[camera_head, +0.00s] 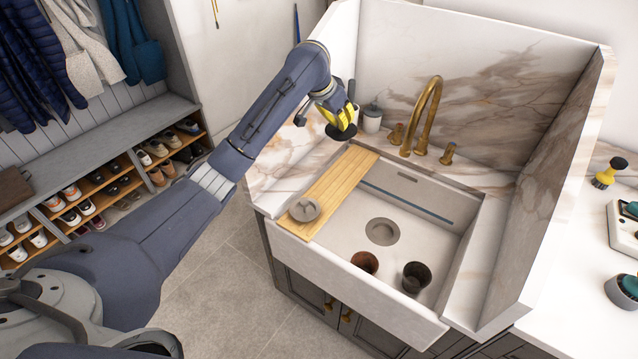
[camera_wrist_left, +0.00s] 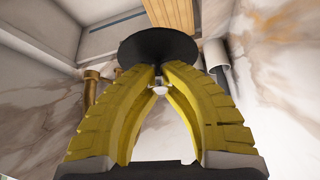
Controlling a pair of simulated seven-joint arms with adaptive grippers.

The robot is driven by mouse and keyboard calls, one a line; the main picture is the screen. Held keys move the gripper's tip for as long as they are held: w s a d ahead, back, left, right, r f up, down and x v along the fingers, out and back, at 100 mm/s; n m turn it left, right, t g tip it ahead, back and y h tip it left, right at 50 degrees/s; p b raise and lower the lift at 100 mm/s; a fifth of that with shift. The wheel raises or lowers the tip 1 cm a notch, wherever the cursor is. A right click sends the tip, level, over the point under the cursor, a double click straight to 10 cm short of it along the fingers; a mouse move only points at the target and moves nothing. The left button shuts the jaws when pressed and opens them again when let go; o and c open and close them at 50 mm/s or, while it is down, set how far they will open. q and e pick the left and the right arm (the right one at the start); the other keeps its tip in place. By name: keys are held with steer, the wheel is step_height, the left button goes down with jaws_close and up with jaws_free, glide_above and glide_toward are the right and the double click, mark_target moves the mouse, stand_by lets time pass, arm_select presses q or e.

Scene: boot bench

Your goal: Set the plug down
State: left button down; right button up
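The plug is a flat black disc (camera_head: 339,132) held by my left gripper (camera_head: 345,119) over the marble counter, near the far end of the wooden board. In the left wrist view the disc (camera_wrist_left: 158,45) lies beyond the yellow fingertips (camera_wrist_left: 159,82), which are closed together on its small stem. It looks clear of the surfaces, but the exact gap cannot be told. The white sink (camera_head: 420,240) has a round grey drain (camera_head: 382,231) in its floor. My right gripper is not in view.
A wooden board (camera_head: 338,185) spans the sink's left side, carrying a round grey item (camera_head: 304,210). A brown pot (camera_head: 365,262) and a dark pot (camera_head: 416,277) stand in the basin's front. A brass faucet (camera_head: 428,112) and a soap dispenser (camera_head: 372,120) stand behind.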

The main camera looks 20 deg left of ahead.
arm_select(q)
steer(key=shift+a+f, duration=0.25)
steer(key=shift+f, duration=0.05)
step_height(320, 180, down, 20)
steer(key=shift+a+r, duration=0.1)
steer(key=shift+a, duration=0.05)
stand_by(0.4)
steer(key=shift+f, duration=0.2)
steer(key=c, duration=1.5)
jaws_free()
steer(key=shift+s+a+r, duration=0.15)
steer(key=shift+r, duration=0.4)
steer(key=v, duration=1.1)
steer(key=shift+s+r, duration=0.1)
steer(key=shift+r, duration=0.05)
